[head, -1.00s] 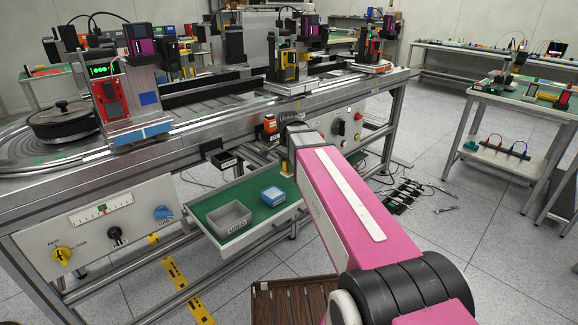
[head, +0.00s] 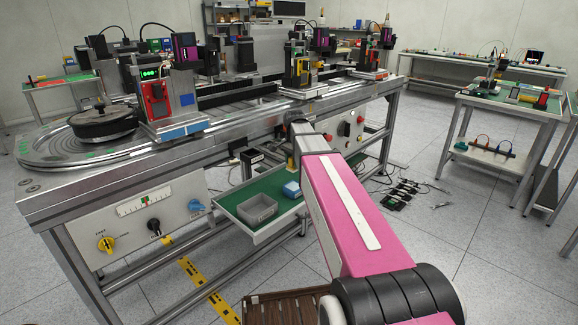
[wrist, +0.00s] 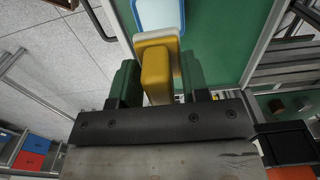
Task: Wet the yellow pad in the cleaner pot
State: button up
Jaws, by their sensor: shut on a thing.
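The yellow pad (wrist: 155,75), with a paler cream layer on its far face, is between the two green fingers of my gripper (wrist: 158,80) in the wrist view. My gripper is shut on it. In the head view a small yellow part of the pad (head: 291,160) shows beside my arm, above the green tray. A small blue pot (head: 292,190), which seems to be the cleaner pot, stands on the tray just below the pad. The blue-rimmed pot (wrist: 158,14) shows past the pad in the wrist view, partly hidden by it. I cannot tell whether they touch.
A grey open bin (head: 257,208) stands on the green tray (head: 232,203), left of the blue pot. A black labelled box (head: 252,157) hangs at the tray's back left. The steel bench (head: 250,130) rises behind, with knobs on its front. Cables and black devices lie on the floor right.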

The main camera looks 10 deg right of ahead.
jog(key=shift+f, duration=0.1)
dwell(0.6)
jog(key=shift+f, duration=3.65)
jog(key=shift+f, duration=0.6)
jog(key=shift+r, duration=3.55)
jog(key=s+r+n, duration=0.7)
jog(key=s+n, duration=0.3)
jog(key=s, duration=0.1)
jog(key=shift+n, duration=0.4)
